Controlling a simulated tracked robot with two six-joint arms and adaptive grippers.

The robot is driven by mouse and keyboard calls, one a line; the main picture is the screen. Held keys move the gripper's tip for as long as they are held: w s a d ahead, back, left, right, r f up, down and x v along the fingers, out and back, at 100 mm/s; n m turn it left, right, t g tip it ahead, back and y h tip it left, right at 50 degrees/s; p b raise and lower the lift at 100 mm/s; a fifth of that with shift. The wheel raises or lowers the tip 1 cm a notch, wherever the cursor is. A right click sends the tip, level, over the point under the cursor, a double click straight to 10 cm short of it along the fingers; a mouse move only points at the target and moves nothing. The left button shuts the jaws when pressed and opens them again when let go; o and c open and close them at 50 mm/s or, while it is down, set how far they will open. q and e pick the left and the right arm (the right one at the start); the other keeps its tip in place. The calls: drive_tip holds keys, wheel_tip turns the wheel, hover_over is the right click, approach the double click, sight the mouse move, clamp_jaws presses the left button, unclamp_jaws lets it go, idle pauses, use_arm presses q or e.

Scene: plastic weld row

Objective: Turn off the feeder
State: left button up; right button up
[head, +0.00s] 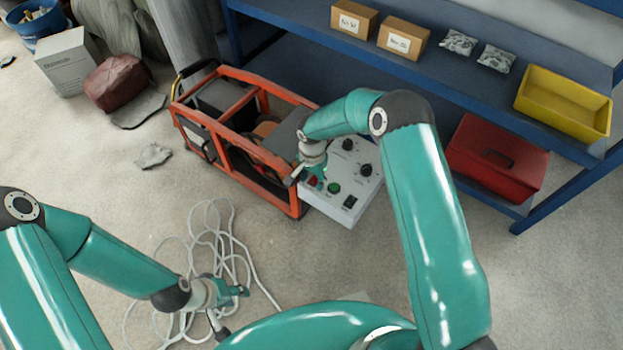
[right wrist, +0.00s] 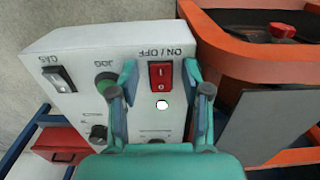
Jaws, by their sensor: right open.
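The feeder is a white control box (head: 369,190) with black knobs, a green button and a black rocker switch, beside the orange frame. In the right wrist view its panel (right wrist: 75,42) appears with upside-down labels. The red ON/OFF rocker switch (right wrist: 160,75) shows there, with a small white lit dot just below it. My right gripper (head: 317,181) is over the box's left part; in the wrist view its open fingers (right wrist: 165,82) stand either side of the red switch, nothing between them held. My left gripper (head: 236,293) is low over the floor by the cable; its jaw opening is unclear.
The orange-framed machine (head: 232,170) adjoins the box on the left. A blue shelf (head: 470,95) stands behind, with cartons, small bags, a yellow bin (head: 563,105) and a red toolbox (head: 497,160). A loose white cable (head: 205,245) lies on the floor near my left gripper.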

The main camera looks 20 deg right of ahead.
drive_tip(key=shift+c, duration=0.2)
clamp_jaws()
drive_tip(key=shift+d+g+y+p, duration=0.25)
drive_tip(key=shift+g+y+p, duration=0.1)
drive_tip(key=shift+g+y, duration=0.05)
drive_tip(key=shift+w+d+f+g+y+b, duration=0.1)
drive_tip(key=shift+w+g+y+b, duration=0.05)
drive_tip(key=shift+g+y+b, duration=0.3)
drive_tip(key=shift+y, duration=0.35)
drive_tip(key=shift+r, duration=0.2)
